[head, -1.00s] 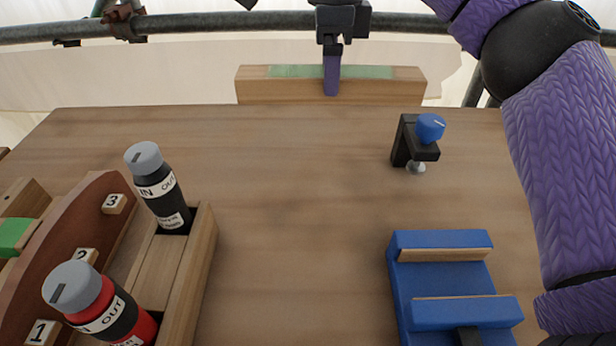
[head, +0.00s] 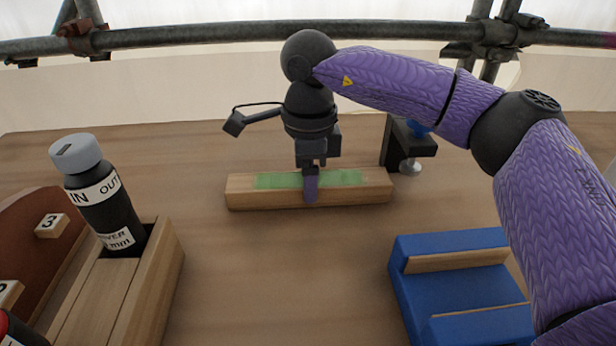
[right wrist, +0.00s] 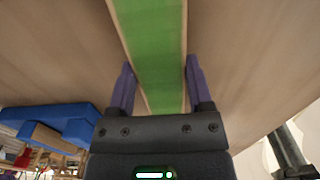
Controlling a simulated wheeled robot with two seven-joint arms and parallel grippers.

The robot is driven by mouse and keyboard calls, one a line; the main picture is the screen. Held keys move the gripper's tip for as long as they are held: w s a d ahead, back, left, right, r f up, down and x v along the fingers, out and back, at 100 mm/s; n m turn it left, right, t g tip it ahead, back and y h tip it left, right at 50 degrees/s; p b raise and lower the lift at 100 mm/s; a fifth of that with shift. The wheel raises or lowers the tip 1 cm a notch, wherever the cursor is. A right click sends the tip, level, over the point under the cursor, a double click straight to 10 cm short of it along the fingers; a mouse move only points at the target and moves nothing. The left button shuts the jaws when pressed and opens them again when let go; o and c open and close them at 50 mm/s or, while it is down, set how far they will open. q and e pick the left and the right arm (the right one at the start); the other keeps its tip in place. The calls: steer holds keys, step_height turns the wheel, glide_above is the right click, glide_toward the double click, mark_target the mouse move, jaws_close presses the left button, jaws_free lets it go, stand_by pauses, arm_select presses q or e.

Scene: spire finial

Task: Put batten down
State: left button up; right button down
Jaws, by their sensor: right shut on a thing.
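The batten (head: 377,187) is a pale wooden bar with a green strip along it. In the head view it lies level across the middle of the worktop; I cannot tell whether it touches the surface. My right gripper (head: 311,190) is shut on it near the middle, coming from above. In the right wrist view the batten's green face (right wrist: 158,50) runs between the two purple fingers (right wrist: 158,92). My left gripper is in neither view.
A blue cradle (head: 425,285) with wooden strips stands at the right front. A black clamp with a blue knob (head: 407,148) sits behind the batten's right end. A wooden rack (head: 160,275) holding a grey-capped black bottle (head: 105,205) stands at left.

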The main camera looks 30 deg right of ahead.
steer(key=shift+f, duration=0.1)
jaws_free()
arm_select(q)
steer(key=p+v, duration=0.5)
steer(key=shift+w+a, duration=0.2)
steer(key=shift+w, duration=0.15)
arm_select(e)
step_height(320, 180, up, 12)
